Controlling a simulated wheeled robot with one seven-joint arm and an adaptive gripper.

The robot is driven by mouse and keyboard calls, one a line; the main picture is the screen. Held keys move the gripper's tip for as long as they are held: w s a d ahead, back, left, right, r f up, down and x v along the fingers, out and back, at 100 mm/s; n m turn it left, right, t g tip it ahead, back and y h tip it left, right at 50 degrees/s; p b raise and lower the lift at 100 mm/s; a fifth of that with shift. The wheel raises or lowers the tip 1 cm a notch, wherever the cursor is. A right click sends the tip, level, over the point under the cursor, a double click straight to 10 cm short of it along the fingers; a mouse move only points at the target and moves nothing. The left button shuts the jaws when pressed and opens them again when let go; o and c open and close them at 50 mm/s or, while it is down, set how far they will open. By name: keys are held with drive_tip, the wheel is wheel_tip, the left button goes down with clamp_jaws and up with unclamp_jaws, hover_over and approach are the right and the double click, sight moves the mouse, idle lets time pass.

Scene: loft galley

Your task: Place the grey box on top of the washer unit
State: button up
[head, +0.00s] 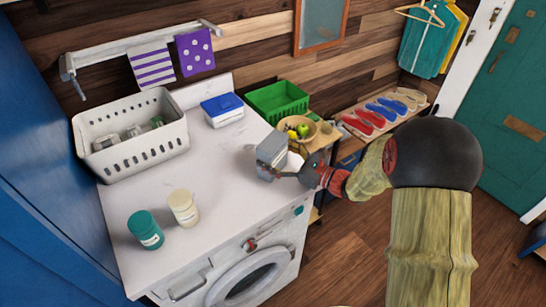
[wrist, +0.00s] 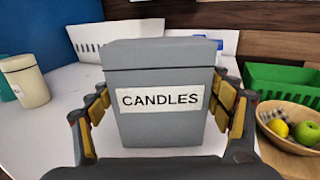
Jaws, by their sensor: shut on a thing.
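The grey box (head: 270,150), with a white "CANDLES" label, is at the right end of the washer unit's white top (head: 222,170) in the head view. It is upright and also fills the middle of the wrist view (wrist: 160,80). My gripper (head: 279,173) reaches in from the right and is shut on the box. In the wrist view its yellow-padded fingers (wrist: 162,108) are on both sides of the box. I cannot tell whether the box's underside touches the washer top; the lower part is hidden in the wrist view.
A white basket (head: 130,140), a blue-lidded tub (head: 222,110), a teal jar (head: 146,230) and a cream jar (head: 184,207) stand on the washer top. A green crate (head: 278,101) and a wooden fruit bowl (head: 312,142) are beyond the right edge. The middle of the top is clear.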

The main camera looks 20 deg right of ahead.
drive_tip(key=shift+f, duration=0.1)
drive_tip(key=o, duration=1.2)
drive_tip(key=shift+o, duration=0.2)
